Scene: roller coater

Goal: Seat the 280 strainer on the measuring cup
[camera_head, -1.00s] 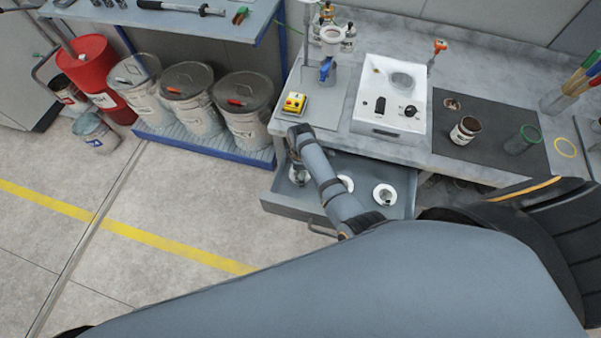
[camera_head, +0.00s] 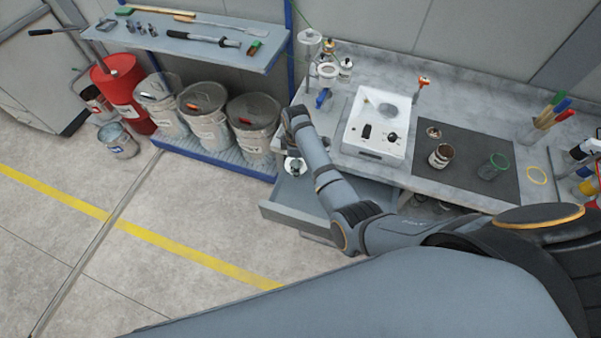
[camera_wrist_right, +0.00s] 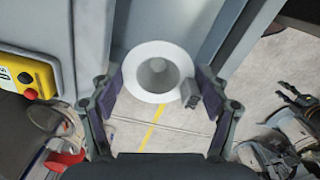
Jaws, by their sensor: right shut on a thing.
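My right gripper (camera_wrist_right: 160,92) is shut on a strainer (camera_wrist_right: 148,88), a white ring with a grey cone in its middle. In the head view this strainer (camera_head: 292,166) hangs below my right gripper (camera_head: 296,152), above the left end of the open drawer. A clear cup with a green rim (camera_head: 490,168), which may be the measuring cup, stands upright on the dark mat, far to the right of the gripper. Its top has no strainer on it. Dark finger-like parts at the right edge of the wrist view may be my left gripper; their state is unclear.
The open drawer (camera_head: 285,207) is partly hidden by my right arm. On the bench are a white device (camera_head: 378,122), a brown can (camera_head: 440,157), a yellow ring (camera_head: 537,175) and a stand (camera_head: 310,62). A yellow button box (camera_wrist_right: 28,78) is left of the gripper.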

